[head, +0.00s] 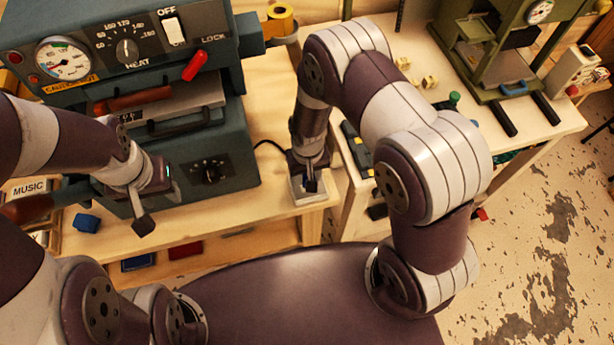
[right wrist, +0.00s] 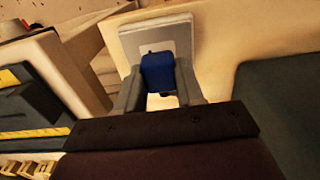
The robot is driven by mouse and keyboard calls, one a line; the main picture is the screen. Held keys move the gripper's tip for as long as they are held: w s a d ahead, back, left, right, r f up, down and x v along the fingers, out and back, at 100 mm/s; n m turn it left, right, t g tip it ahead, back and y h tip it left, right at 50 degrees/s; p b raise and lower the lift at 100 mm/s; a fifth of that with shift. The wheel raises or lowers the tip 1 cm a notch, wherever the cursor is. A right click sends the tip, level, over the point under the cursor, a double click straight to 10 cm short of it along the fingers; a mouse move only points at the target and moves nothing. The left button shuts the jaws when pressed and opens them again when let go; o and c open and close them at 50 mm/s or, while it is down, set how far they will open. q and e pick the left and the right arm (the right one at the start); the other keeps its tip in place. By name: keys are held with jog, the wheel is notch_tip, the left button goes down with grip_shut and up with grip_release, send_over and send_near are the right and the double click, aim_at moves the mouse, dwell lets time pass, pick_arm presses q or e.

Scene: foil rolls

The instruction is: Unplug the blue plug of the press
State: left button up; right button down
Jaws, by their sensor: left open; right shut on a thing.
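The blue plug (right wrist: 158,73) shows in the right wrist view between the fingers of my right gripper (right wrist: 158,92), which is shut on it. It is in front of a pale socket plate (right wrist: 128,38); I cannot tell whether it is still seated. In the head view my right gripper (head: 310,180) points down at the pale socket block (head: 298,196) on the bench edge and hides the plug. The dark teal press (head: 215,120) stands left of it, its switch (head: 174,31) by the word OFF. My left gripper (head: 152,203) is open and empty before the press.
A black cord (head: 268,146) runs from the press toward the socket. A small blue block (head: 87,222) lies on the bench at left. A green press (head: 490,60) stands on the right bench. A yellow roll (head: 281,17) is at the back.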

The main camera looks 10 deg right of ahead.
jog(key=shift+r+p, duration=2)
jog(key=shift+r, duration=0.45)
